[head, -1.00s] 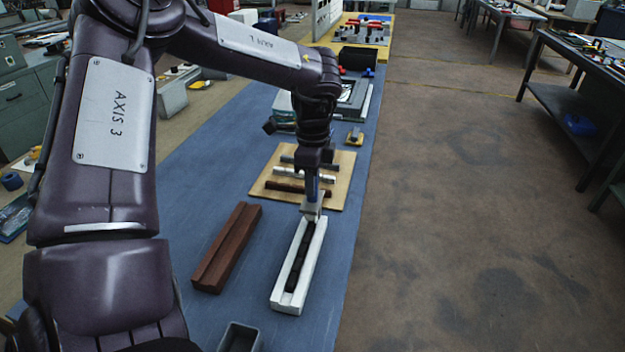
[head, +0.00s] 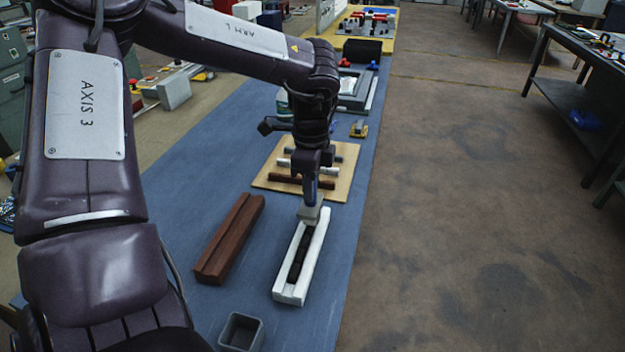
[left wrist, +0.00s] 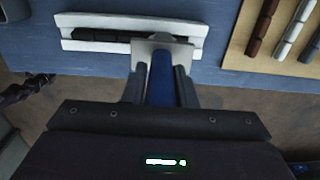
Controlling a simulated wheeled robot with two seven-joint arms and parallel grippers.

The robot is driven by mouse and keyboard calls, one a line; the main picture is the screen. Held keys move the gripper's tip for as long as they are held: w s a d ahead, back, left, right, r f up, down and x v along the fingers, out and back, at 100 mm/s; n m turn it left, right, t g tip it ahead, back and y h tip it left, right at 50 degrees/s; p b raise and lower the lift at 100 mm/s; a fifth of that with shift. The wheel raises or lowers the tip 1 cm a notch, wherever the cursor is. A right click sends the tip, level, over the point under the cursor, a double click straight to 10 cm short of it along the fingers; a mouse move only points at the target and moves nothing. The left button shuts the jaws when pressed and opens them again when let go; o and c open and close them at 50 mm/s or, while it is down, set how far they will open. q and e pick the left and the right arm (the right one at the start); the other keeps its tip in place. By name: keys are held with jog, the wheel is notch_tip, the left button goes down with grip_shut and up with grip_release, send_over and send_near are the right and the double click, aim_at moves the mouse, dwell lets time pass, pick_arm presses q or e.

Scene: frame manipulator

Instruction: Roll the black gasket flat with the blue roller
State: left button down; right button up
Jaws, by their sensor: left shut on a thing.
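My left gripper (head: 312,182) is shut on the blue handle of the roller (left wrist: 162,75). The roller's pale grey bracket (head: 309,213) is at the far end of the white channel-shaped holder (head: 290,294). The black gasket (head: 301,252) lies lengthwise in the holder's groove. The bracket hides the gasket's far end and I cannot see whether the roller touches it. In the left wrist view the gasket (left wrist: 101,35) runs left from the bracket. A dark part at that view's left edge, probably my right gripper (left wrist: 28,88), is too small to read.
A brown grooved block (head: 228,240) lies left of the holder. A grey open bin (head: 241,332) stands at the near end. A wooden board (head: 330,190) with several bars lies beyond the roller. The blue mat's right edge is close to the holder.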

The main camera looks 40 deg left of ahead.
pick_arm(q)
jog(key=shift+s+d, duration=0.2)
jog(key=shift+s, duration=0.25)
jog(key=shift+s+d, duration=0.2)
jog(key=shift+s, duration=0.25)
